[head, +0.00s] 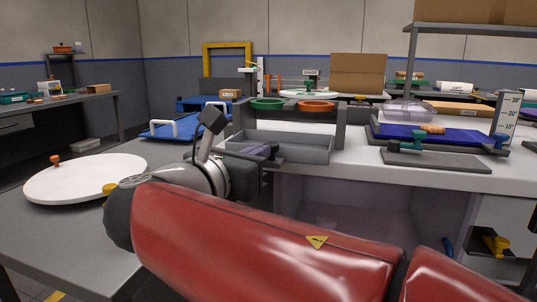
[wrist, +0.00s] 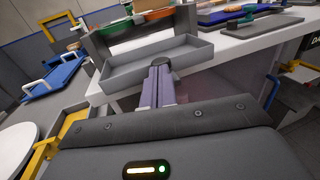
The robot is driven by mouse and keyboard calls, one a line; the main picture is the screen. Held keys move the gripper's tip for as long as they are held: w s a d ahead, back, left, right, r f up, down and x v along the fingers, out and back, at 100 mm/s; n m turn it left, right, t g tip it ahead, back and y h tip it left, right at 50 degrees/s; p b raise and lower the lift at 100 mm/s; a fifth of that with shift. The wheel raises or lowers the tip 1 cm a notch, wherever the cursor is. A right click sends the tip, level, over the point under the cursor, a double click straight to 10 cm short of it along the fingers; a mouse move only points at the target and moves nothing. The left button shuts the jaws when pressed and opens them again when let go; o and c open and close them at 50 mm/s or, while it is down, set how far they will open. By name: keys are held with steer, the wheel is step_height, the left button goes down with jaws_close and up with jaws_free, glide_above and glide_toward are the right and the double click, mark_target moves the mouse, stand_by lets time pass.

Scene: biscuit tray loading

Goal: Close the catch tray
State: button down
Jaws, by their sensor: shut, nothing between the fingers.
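The grey catch tray (head: 300,153) sticks out below a dark grey stand (head: 339,125) at the near edge of the white bench. It also shows in the wrist view (wrist: 190,61), empty where its floor is visible. My gripper (head: 263,151) is at the tray's left front part in the head view. In the wrist view the shut, empty gripper (wrist: 159,70) points at the tray's front wall, near its middle. I cannot tell whether the fingertips touch the wall.
A green ring (head: 267,104) and an orange ring (head: 317,106) sit on top of the stand. A blue board (head: 385,132) and a grey plate (head: 435,161) lie to the right. A white round disc (head: 75,182) is at left. A blue tray with white handles (head: 165,131) is behind my arm.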

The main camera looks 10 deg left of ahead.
steer(key=shift+w, duration=0.1)
steer(key=w+p, duration=0.1)
steer(key=w, duration=0.2)
steer(key=w+p, duration=0.2)
steer(key=w, duration=0.1)
steer(key=w+p, duration=0.1)
steer(key=w, duration=0.2)
steer(key=shift+w+d+r+p, duration=0.2)
steer(key=shift+d+p, duration=0.1)
steer(key=shift+d, duration=0.1)
steer(key=shift+f, duration=0.2)
steer(key=shift+s, duration=0.1)
